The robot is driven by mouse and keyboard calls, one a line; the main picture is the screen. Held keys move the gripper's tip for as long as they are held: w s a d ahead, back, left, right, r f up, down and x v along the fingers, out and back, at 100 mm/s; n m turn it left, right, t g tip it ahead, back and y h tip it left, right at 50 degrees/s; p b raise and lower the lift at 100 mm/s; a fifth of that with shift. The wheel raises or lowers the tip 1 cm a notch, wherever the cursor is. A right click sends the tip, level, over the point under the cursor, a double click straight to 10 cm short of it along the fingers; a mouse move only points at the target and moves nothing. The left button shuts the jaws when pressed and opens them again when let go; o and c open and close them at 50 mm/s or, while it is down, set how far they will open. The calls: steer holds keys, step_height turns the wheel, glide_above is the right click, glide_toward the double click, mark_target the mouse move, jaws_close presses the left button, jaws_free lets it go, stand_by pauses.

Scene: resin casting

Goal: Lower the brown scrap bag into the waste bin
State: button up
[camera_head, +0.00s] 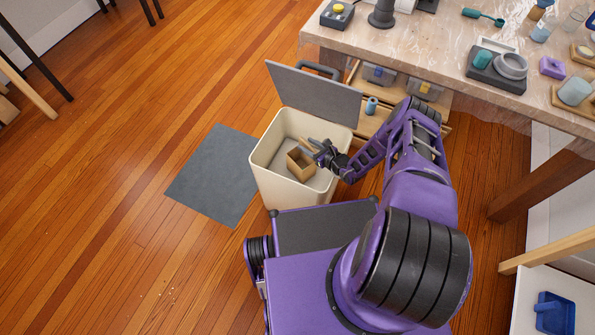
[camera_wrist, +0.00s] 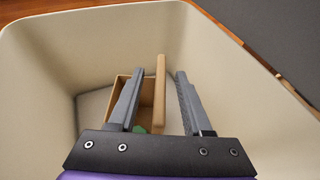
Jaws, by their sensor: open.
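The brown scrap bag (camera_head: 297,165), a small open-topped box shape, is inside the cream waste bin (camera_head: 277,182). In the wrist view, an upright tan strip of the bag (camera_wrist: 160,85) stands between my open fingers, with a gap beside the right finger. Something green shows low in the bag. My gripper (camera_head: 318,147) is over the bin's opening at its right side; it also shows in the wrist view (camera_wrist: 159,73), reaching down inside the bin walls. My fingers hide part of the bag. I cannot tell whether its base touches the bin floor.
The bin's grey lid (camera_head: 315,95) stands open at the back. A workbench (camera_head: 440,50) with casting tools is behind and right, with a lower shelf holding a blue spool (camera_head: 371,105). A grey mat (camera_head: 215,178) lies on the floor left of the bin.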

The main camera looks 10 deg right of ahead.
step_height(320, 180, up, 10)
steer(key=p, duration=0.3)
